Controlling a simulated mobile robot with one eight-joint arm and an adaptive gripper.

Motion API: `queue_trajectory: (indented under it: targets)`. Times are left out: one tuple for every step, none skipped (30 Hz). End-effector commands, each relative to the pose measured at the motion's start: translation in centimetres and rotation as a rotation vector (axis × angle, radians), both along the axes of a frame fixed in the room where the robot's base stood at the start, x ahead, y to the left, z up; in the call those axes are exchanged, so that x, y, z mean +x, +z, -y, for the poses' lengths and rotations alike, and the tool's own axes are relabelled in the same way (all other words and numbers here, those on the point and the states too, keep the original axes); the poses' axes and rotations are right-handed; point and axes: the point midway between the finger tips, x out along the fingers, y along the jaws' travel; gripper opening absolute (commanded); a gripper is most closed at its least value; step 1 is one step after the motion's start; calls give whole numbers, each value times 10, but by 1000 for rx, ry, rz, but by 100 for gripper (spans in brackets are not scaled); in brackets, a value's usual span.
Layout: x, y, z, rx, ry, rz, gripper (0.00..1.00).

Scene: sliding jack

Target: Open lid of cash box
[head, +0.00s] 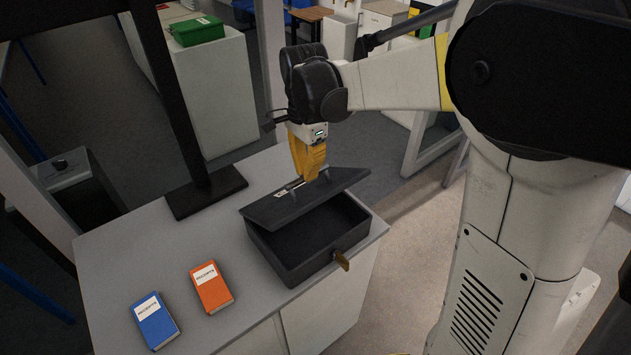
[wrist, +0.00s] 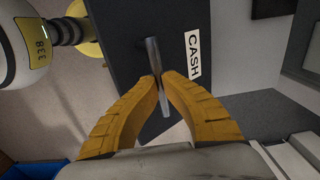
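The black cash box (head: 304,244) stands on the grey counter. Its lid (head: 300,201) is tilted partly up, with a dark gap along the front. In the wrist view the lid (wrist: 178,32) carries a white label reading CASH (wrist: 193,56) and a metal bar handle (wrist: 155,70). My gripper (head: 312,176) is over the lid. In the wrist view its two yellow fingers (wrist: 163,80) close on the handle from both sides. A brass-coloured latch piece (head: 341,260) hangs at the box's front edge. The box's inside is mostly hidden in shadow.
A blue book (head: 157,322) and an orange book (head: 211,287) lie on the counter (head: 120,250) left of the box. A black stand (head: 206,192) rises behind them. The counter's right edge is close to the box.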

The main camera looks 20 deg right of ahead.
Motion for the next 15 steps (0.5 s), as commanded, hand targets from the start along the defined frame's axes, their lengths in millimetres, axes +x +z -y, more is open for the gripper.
queue_trajectory:
  targets:
    - [10,7,-4,2,2,7,0]
    - [15,10,-6,2,2,7,0]
    - [21,13,-8,2,2,7,0]
    - [26,16,-9,2,2,7,0]
    - [31,18,-11,2,2,8,0]
    - [37,20,-13,2,2,8,0]
    - [42,22,-15,2,3,8,0]
    - [47,24,-16,3,3,7,0]
    - [53,26,-18,3,3,6,0]
    - [58,27,-20,3,2,6,0]
    - [63,29,-21,3,2,6,0]
    - [69,30,-23,3,2,6,0]
    - [74,31,-25,3,2,6,0]
    - [78,32,-26,3,2,5,0]
    - [83,32,-28,3,2,5,0]
